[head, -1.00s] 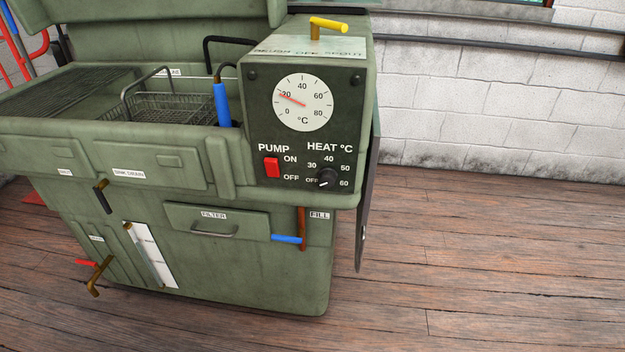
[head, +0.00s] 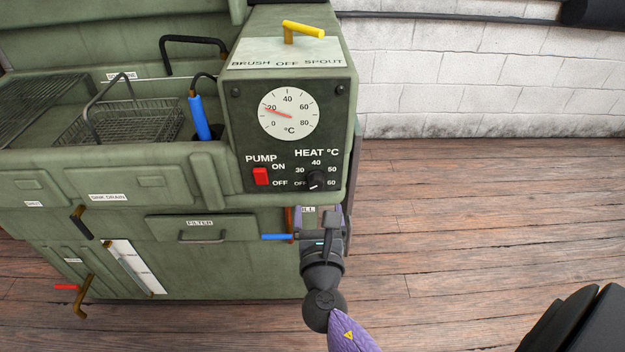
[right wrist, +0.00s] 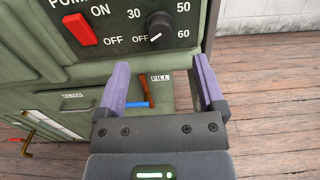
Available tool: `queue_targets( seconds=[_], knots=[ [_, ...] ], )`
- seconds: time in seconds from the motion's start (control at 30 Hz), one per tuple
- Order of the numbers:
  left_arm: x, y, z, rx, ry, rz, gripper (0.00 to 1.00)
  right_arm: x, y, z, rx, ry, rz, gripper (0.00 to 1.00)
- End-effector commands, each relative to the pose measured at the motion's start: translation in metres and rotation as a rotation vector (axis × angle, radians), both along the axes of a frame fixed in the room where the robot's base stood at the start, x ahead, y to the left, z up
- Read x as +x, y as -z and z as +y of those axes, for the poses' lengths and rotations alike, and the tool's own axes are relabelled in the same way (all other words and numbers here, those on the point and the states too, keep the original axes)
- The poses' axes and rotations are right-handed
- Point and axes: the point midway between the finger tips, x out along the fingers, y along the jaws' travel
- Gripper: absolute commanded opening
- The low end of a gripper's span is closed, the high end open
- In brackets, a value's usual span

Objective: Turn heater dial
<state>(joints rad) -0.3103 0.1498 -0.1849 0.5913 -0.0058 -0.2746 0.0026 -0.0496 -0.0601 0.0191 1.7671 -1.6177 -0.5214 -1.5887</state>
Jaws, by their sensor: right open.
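The heater dial (head: 317,180) is a small black round knob on the black control panel, under the words HEAT °C. Its white mark points down and left, close to OFF. It also shows in the right wrist view (right wrist: 160,27), above and beyond the fingers. My right gripper (right wrist: 160,85) is open and empty, its two purple fingers apart, below the dial and not touching it. In the head view my right gripper (head: 318,216) is just below the panel, its fingers partly hidden. My left gripper is not in view.
A red pump switch (head: 261,176) sits left of the dial. A temperature gauge (head: 288,113) is above, its needle near 20. A yellow handle (head: 304,29) tops the cabinet. A blue-handled lever (head: 277,237) is close left of my gripper. Open wooden floor (head: 450,220) lies to the right.

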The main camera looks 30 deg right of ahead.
Motion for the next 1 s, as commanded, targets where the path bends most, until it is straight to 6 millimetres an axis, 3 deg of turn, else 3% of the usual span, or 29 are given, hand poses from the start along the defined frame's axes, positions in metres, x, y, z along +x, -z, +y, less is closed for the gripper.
queue_targets(
  seconds=[0.1,0.3,0.7,1.0],
  knots=[
    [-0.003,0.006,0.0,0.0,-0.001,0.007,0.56,0.027,0.002,-0.016,0.003,0.001,-0.003,0.88],
    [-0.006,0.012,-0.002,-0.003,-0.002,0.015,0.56,0.058,0.003,-0.035,0.005,-0.001,0.0,0.88],
    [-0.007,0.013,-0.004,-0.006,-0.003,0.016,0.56,0.066,0.002,-0.041,0.006,-0.002,0.001,0.86],
    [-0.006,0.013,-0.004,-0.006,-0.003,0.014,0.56,0.066,0.002,-0.04,0.007,-0.002,0.002,0.22]
  ],
)
